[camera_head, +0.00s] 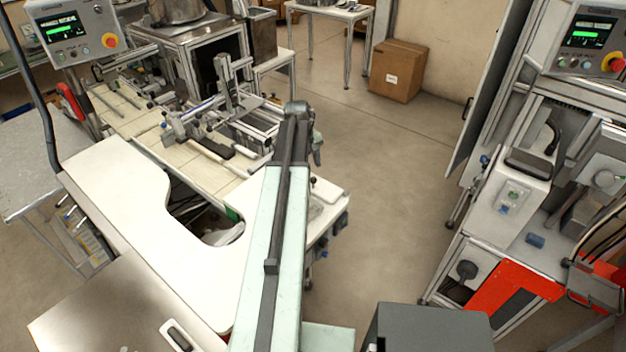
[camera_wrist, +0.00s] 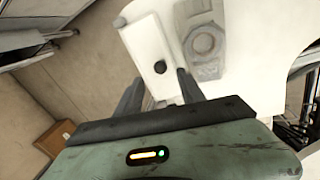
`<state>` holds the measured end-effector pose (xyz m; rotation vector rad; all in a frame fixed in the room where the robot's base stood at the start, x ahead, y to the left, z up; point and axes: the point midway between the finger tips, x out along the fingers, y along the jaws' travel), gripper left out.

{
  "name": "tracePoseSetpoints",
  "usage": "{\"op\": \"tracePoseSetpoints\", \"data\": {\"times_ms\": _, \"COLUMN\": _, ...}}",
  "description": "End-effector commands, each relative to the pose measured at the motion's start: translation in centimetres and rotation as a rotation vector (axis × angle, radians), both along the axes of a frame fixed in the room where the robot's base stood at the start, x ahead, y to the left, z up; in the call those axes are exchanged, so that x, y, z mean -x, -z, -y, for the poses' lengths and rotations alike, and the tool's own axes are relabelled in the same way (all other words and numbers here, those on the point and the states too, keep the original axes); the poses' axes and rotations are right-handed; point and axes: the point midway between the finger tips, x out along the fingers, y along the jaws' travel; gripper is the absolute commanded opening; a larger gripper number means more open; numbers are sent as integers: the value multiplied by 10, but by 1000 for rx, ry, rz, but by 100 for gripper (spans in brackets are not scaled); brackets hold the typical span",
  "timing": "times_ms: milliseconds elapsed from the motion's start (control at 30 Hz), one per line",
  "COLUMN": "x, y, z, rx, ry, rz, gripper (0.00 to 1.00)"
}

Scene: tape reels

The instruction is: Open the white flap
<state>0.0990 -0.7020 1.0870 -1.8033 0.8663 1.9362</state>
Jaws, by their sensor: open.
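In the wrist view, a white flap-like panel (camera_wrist: 152,48) with rounded corners carries a small black knob (camera_wrist: 160,67). It adjoins a larger white surface with a round grey fitting. My gripper (camera_wrist: 160,77) is open, with its two dark fingers apart and the knob showing between their tips. I cannot tell how far the fingertips are from the knob. The panel appears closed, lying against the white surface. In the head view, my arm reaches out over the white worktop, and my gripper (camera_head: 317,150) hangs at its far end, partly hidden by the arm.
The white worktop (camera_head: 120,190) with a curved cutout lies left of my arm. A tape machine (camera_head: 215,115) stands behind it. Another machine with a red panel (camera_head: 510,285) stands at right. Open floor (camera_head: 390,180) lies between, with a cardboard box (camera_head: 397,72) farther back.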

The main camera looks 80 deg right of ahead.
Motion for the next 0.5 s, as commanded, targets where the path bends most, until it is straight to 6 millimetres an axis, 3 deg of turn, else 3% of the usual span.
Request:
{"op": "tracePoseSetpoints", "data": {"times_ms": 33, "x": 1, "y": 16, "z": 2, "rx": 0, "ry": 0, "rz": 0, "gripper": 46}}
{"op": "tracePoseSetpoints", "data": {"times_ms": 233, "x": 5, "y": 52, "z": 7, "rx": 0, "ry": 1, "rz": 0, "gripper": 46}}
{"op": "tracePoseSetpoints", "data": {"times_ms": 333, "x": 7, "y": 62, "z": 9, "rx": 0, "ry": 1, "rz": 0, "gripper": 46}}
{"op": "tracePoseSetpoints", "data": {"times_ms": 500, "x": 8, "y": 62, "z": 9, "rx": 0, "ry": 1, "rz": 0, "gripper": 46}}
